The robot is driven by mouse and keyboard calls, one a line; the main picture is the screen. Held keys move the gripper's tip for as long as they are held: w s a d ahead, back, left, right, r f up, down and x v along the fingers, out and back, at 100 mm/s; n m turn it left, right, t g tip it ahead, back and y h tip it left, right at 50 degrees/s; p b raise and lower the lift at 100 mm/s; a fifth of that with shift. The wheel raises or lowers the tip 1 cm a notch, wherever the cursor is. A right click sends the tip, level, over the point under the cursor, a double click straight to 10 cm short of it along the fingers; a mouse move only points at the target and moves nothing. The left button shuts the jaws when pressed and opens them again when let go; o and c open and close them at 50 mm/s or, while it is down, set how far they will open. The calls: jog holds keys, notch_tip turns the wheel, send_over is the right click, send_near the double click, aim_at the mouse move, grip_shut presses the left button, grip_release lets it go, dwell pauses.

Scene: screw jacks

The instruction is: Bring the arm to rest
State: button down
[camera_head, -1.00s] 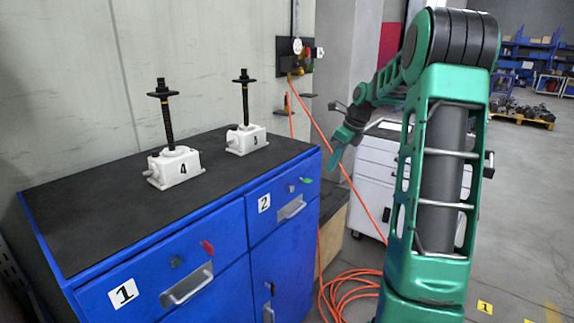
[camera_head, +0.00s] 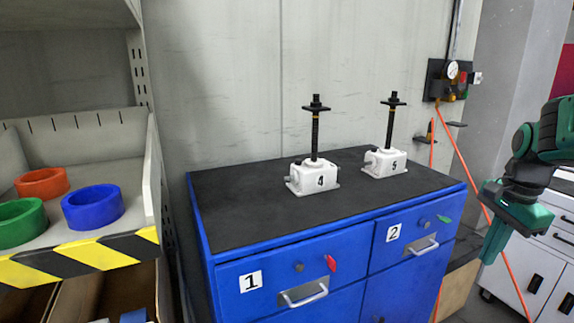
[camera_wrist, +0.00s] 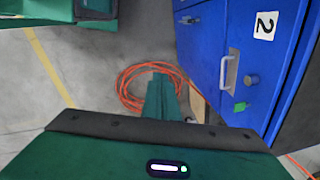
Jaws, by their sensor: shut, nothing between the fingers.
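My green gripper (camera_head: 491,246) hangs at the right of the head view, fingers pointing down, to the right of the blue cabinet and apart from it. Its fingers are shut together with nothing between them. In the wrist view the shut fingers (camera_wrist: 161,98) show above the floor. Two white screw jacks with upright black spindles stand on the blue cabinet's black top: jack 4 (camera_head: 312,178) and jack 5 (camera_head: 384,162).
The blue cabinet (camera_head: 232,222) has drawers 1 and 2, both closed. A shelf (camera_head: 100,236) with orange, green and blue rings stands at the left. An orange hose (camera_wrist: 124,88) lies coiled on the floor. A white cabinet (camera_head: 522,264) is behind my gripper.

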jog(key=s+a+f+n, duration=0.2)
jog(key=s+n, duration=0.3)
jog(key=s, duration=0.3)
jog(key=s+a+f+n+g, duration=0.1)
jog(key=s+a+f+n, duration=0.1)
jog(key=s+a+n, duration=0.3)
jog(key=s+n, duration=0.1)
jog(key=s, duration=0.3)
jog(key=shift+s+f, duration=0.2)
jog(key=shift+f, duration=0.2)
jog(key=shift+w+f, duration=0.25)
jog(key=shift+w, duration=0.4)
